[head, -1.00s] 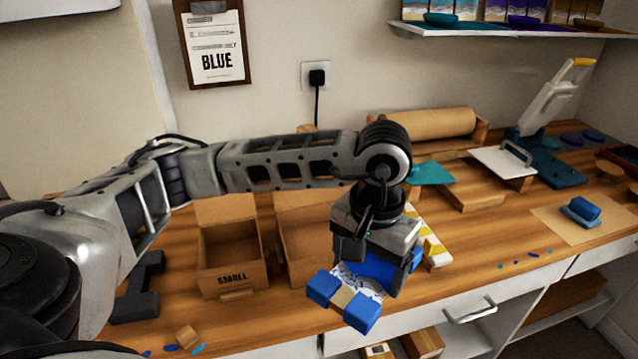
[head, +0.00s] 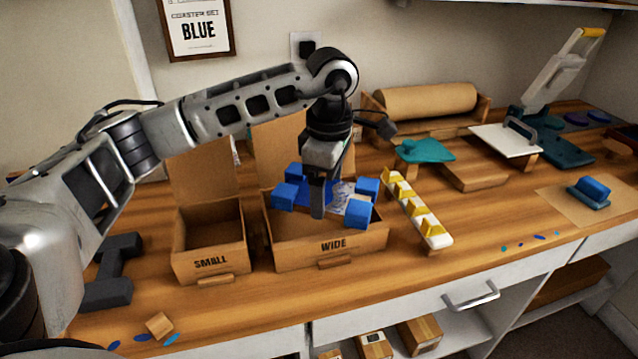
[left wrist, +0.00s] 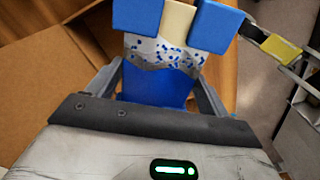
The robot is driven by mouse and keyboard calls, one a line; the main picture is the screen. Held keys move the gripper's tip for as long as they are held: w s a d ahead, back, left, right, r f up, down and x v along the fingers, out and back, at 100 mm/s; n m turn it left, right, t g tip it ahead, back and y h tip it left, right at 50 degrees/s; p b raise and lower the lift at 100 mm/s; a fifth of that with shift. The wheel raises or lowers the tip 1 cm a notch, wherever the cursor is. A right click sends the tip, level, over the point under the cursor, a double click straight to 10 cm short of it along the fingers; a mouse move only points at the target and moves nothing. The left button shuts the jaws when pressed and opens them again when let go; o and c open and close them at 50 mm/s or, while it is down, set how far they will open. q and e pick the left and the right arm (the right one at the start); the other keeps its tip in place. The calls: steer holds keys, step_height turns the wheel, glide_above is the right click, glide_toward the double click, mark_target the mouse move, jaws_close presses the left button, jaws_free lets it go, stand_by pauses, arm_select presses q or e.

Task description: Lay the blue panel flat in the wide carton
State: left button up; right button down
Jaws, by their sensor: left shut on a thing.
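The blue panel (head: 342,197) has a white speckled band and blue blocks on its corners. It lies roughly level over the opening of the wide carton (head: 300,252), which is marked WIDE and has its back flap up. My left gripper (head: 318,206) points down and is shut on the panel. In the left wrist view the panel (left wrist: 155,88) sits between the fingers, with two corner blocks and a tan piece at its far edge. I cannot tell whether the panel touches the carton's floor; the carton's inside is mostly hidden. My right gripper is not in view.
A small carton (head: 212,258) stands open just left of the wide one. A white rack with yellow pieces (head: 420,213) is close on the right. A teal panel (head: 425,151), a paper roll (head: 425,101) and a press (head: 550,110) stand farther right.

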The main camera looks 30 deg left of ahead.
arm_select(q)
steer(key=a+n, duration=0.1)
steer(key=n, duration=0.1)
steer(key=w+n, duration=0.1)
steer(key=n, duration=0.1)
steer(key=shift+w+a+f+b, duration=0.1)
steer(key=shift+a+b, duration=0.25)
steer(key=shift+a, duration=0.05)
steer(key=n, duration=0.1)
steer(key=a+n, duration=0.1)
steer(key=shift+w+n, duration=0.3)
steer(key=shift+n, duration=0.1)
steer(key=shift+f+b, duration=0.6)
steer(key=shift+b, duration=0.2)
step_height(320, 180, down, 6)
steer(key=b, duration=0.4)
steer(key=shift+r, duration=0.15)
steer(key=shift+f+b, duration=0.3)
steer(key=shift+f, duration=0.25)
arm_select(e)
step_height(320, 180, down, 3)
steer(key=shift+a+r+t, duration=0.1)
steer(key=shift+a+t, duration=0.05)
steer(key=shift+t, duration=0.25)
arm_select(q)
steer(key=o, duration=0.9)
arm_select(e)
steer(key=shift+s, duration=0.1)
